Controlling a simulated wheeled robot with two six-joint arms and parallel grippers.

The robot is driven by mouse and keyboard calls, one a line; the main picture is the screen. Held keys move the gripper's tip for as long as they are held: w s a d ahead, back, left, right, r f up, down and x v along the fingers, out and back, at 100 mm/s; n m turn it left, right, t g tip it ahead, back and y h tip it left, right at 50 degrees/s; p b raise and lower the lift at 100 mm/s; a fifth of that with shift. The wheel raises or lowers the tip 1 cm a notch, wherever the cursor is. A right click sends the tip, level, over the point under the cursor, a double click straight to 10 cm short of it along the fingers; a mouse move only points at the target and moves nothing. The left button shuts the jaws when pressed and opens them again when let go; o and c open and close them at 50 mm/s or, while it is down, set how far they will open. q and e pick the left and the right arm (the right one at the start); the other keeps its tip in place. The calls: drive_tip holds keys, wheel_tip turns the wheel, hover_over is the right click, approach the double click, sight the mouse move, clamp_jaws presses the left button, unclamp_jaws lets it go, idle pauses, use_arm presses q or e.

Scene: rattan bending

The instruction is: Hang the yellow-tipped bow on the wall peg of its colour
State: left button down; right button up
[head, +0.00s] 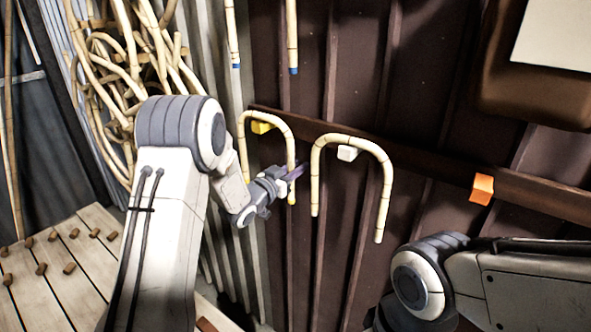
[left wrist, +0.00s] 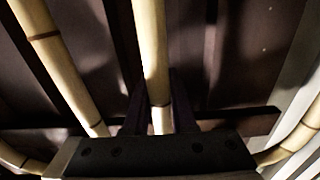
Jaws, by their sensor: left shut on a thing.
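The yellow-tipped bow (head: 265,114) is an upside-down U of pale rattan in front of the dark wall in the head view. The yellow peg (head: 262,128) shows just under its arch; I cannot tell whether the bow rests on it. In the left wrist view, a rattan leg (left wrist: 152,45) runs down between the dark fingers (left wrist: 160,115). My right gripper is out of view; only my right arm shows at lower right.
A plain bow (head: 378,165) hangs over the white peg (head: 348,153) close to the right. The orange peg (head: 481,189) is bare. Blue-tipped legs (head: 293,45) hang above. A tangle of rattan (head: 110,70) and a pegged wooden bench (head: 65,285) are at left.

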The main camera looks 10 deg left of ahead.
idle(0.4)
use_arm(q)
drive_tip(key=c, duration=0.7)
unclamp_jaws()
drive_tip(key=shift+o, duration=0.2)
drive_tip(key=b+v, duration=0.3)
drive_tip(key=v, duration=0.7)
drive_tip(key=shift+s+b, duration=0.2)
drive_tip(key=shift+b, duration=0.15)
drive_tip(key=shift+a, duration=0.1)
